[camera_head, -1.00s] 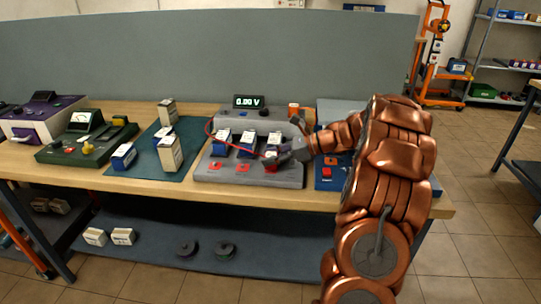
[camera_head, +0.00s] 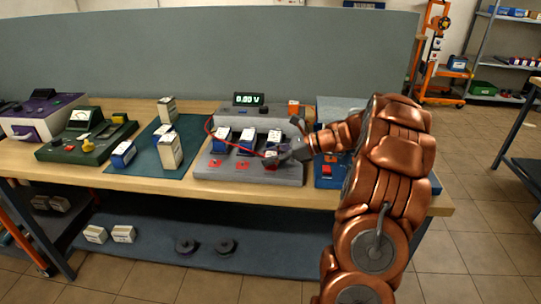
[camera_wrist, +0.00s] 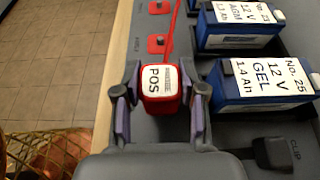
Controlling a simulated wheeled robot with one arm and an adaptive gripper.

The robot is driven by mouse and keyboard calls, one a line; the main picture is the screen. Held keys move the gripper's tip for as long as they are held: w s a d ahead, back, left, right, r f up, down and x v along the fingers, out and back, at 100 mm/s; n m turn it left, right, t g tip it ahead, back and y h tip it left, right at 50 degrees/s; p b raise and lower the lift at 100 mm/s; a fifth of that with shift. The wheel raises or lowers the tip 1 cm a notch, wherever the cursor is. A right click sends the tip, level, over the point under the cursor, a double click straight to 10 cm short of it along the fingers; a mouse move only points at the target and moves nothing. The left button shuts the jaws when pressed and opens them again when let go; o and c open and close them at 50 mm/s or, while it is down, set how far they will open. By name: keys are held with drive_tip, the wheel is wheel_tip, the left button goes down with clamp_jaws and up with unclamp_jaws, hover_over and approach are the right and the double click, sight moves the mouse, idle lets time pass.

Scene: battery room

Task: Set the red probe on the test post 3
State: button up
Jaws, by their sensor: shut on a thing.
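My gripper (camera_wrist: 160,98) is shut on the red probe (camera_wrist: 160,86), a red block with a white POS label, held between its two fingers. In the head view my gripper (camera_head: 283,157) is at the front right of the grey tester (camera_head: 205,172). Two red test posts (camera_wrist: 155,43) (camera_wrist: 158,8) show in a row beyond the probe in the wrist view. The probe is in line with them, at the third position. The post there is hidden beneath the probe, and I cannot tell whether they touch. A red cable (camera_wrist: 172,28) runs from the probe.
Labelled blue batteries, including a GEL one (camera_wrist: 262,84), stand right beside the probe in the wrist view. A dark CLIP piece (camera_wrist: 274,153) is near them. The meter display (camera_head: 249,100) reads 0.00 V. A blue device (camera_head: 327,180) stands right of the tester.

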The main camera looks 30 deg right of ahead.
drive_tip(key=shift+f, duration=0.3)
drive_tip(key=o, duration=0.9)
drive_tip(key=shift+c, duration=0.2)
drive_tip(key=shift+s+d+r+p, duration=0.25)
drive_tip(key=shift+d+r+p, duration=0.05)
drive_tip(key=shift+d, duration=0.05)
drive_tip(key=p+v, duration=0.5)
drive_tip(key=v, duration=0.5)
drive_tip(key=shift+s, duration=0.1)
idle(0.3)
